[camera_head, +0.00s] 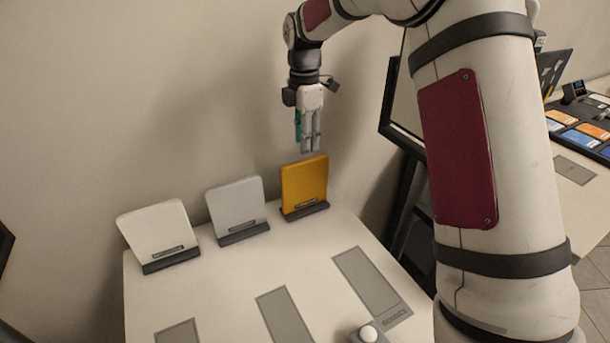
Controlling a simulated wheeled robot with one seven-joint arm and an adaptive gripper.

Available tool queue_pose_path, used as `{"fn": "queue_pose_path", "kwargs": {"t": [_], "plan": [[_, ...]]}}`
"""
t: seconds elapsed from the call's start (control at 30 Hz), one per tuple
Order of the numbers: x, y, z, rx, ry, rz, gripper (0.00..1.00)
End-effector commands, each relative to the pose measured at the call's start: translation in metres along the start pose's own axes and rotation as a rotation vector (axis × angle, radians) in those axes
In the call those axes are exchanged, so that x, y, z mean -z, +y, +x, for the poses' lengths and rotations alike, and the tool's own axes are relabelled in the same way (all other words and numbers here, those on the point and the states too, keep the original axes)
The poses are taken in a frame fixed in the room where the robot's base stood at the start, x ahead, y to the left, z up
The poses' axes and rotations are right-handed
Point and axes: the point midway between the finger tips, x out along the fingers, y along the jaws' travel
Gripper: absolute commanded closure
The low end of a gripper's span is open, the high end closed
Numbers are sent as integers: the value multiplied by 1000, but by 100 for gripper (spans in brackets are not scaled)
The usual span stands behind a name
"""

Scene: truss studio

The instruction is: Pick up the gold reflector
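The gold reflector (303,183) is a yellow-gold square panel, upright and leaning slightly back in a dark base at the back right of the white table. My gripper (309,149) points down just above its top edge. A small gap seems to show between the fingertips and the panel, but depth is hard to judge. The fingers look close together from this side, and I cannot tell how far apart they are. Nothing visible hangs from them.
A silver-grey panel (237,203) and a white panel (158,230) stand in dark bases to the left. The white table (230,275) has grey rectangles and a white knob (368,334) in front. A dark-framed stand (398,150) is at right, near my arm.

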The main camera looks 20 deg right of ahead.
Motion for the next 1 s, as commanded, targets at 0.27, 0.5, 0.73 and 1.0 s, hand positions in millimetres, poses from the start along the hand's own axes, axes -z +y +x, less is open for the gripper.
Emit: {"fn": "queue_pose_path", "kwargs": {"t": [0.27, 0.5, 0.73, 1.0], "plan": [[0, 3, 35, 10, 5, -26, 63], [0, 3, 77, 8, 4, -24, 63], [0, 3, 93, 5, 4, -23, 63], [1, -1, 128, 8, 4, -23, 63]]}}
